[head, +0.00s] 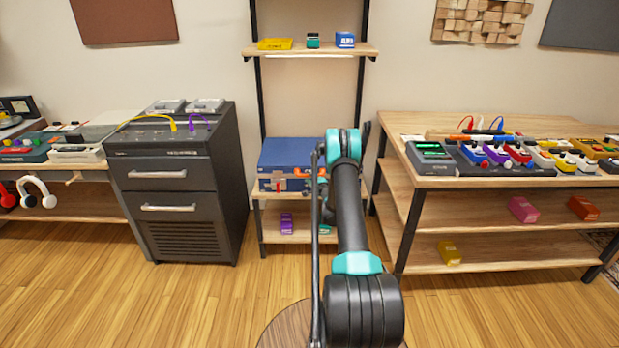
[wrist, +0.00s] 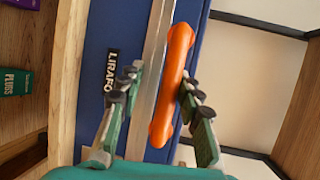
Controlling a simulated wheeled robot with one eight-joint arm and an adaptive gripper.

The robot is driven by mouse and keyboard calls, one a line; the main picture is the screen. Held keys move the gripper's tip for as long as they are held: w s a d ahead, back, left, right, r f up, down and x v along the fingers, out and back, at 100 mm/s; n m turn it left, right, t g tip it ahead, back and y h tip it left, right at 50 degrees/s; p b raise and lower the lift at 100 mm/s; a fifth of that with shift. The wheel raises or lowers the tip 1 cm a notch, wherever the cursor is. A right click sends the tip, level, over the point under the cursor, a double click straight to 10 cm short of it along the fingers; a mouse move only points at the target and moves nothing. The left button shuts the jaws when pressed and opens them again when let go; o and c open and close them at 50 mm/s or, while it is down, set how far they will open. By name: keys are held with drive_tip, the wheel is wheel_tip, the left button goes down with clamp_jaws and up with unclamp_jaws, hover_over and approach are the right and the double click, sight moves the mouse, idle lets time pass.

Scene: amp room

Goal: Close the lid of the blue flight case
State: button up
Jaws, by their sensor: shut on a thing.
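The blue flight case (head: 288,153) sits on the middle shelf of the rack in the head view. Its lid looks down, with a silver edge along the front; I cannot tell whether it is flush. Its orange handle (head: 301,171) faces me. In the wrist view, the case's blue side (wrist: 100,75) bears a dark label beside the silver trim. My gripper (wrist: 160,95) has one finger on each side of the orange handle (wrist: 175,75) and is shut on it. In the head view my arm hides most of the gripper and the case's right end.
A dark cabinet (head: 178,190) stands close left of the rack. A wooden bench (head: 400,160) with several pedals stands to the right. A purple pedal (head: 287,222) sits on the shelf below the case. A green pedal (wrist: 15,82) shows in the wrist view. Floor in front is clear.

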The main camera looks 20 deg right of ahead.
drive_tip(key=shift+r, duration=0.15)
idle(0.3)
wheel_tip(320, 180, up, 10)
idle(0.5)
drive_tip(key=shift+c, duration=0.3)
